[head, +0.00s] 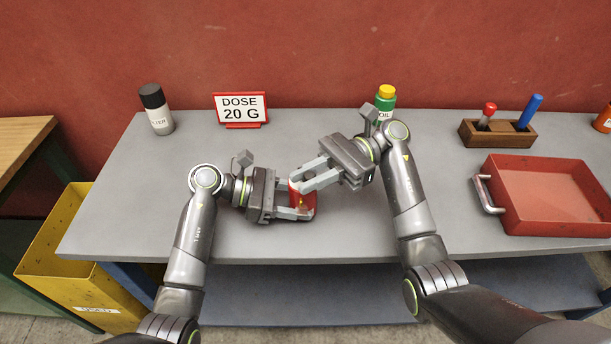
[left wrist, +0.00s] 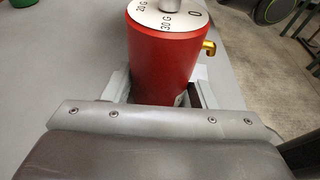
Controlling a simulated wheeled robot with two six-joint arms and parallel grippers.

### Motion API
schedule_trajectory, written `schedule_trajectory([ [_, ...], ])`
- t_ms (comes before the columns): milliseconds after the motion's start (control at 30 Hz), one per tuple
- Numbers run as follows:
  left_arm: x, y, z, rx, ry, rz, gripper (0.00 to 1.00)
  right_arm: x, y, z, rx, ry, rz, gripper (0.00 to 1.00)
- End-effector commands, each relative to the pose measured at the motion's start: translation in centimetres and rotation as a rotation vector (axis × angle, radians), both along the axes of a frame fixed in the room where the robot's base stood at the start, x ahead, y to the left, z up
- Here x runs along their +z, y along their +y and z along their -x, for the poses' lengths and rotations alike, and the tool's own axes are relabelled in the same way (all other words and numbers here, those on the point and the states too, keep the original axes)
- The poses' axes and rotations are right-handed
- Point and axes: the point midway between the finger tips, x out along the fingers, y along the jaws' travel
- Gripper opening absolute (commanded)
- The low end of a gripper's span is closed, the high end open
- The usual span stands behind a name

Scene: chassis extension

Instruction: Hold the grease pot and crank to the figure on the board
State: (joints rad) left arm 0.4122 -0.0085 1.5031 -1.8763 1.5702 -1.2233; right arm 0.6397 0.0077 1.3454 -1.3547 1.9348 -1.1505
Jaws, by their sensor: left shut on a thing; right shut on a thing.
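The red grease pot (head: 301,202) stands over the middle of the grey table. My left gripper (head: 308,207) is shut around its body. In the left wrist view the pot (left wrist: 163,65) has a white dial top (left wrist: 165,14) marked 0, 20 G and 30 G, and a brass spout (left wrist: 209,48) on its right side. A grey crank part (left wrist: 170,5) rises from the dial, cut off by the picture's edge. My right gripper (head: 297,181) is shut at the pot's top, on the crank, which its fingers mostly hide. The board (head: 240,107) reads DOSE 20 G.
A black-capped bottle (head: 156,110) and a green oil bottle (head: 385,101) stand at the back. A wooden holder (head: 497,134) and a red tray (head: 551,195) are on the right. A yellow bin (head: 75,270) is at left. The table's left part is clear.

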Motion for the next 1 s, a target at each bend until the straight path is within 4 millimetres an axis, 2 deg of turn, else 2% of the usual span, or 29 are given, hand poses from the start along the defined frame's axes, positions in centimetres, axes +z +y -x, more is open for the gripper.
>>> schedule_trajectory([
  [400, 0.0, 0.0, 0.0, -0.001, 0.000, 0.001, 0.39, -0.1, -0.2, 0.0, 0.026, 0.002, 0.002, 0.00],
  [433, 0.0, 0.0, 0.0, -0.001, 0.000, 0.001, 0.39, -0.1, -0.2, 0.0, 0.026, 0.002, 0.002, 0.22],
  [567, 0.0, 0.0, 0.0, -0.001, 0.000, 0.001, 0.39, -0.1, -0.2, 0.0, 0.026, 0.001, 0.002, 0.39],
  [867, 0.0, 0.0, 0.0, 0.000, 0.000, 0.000, 0.39, 0.2, -0.2, -0.1, 0.026, -0.001, 0.001, 0.39],
  [1000, 0.0, 0.0, 0.0, 0.000, 0.000, 0.000, 0.39, 1.7, -0.1, -0.1, 0.025, -0.004, 0.000, 0.39],
])
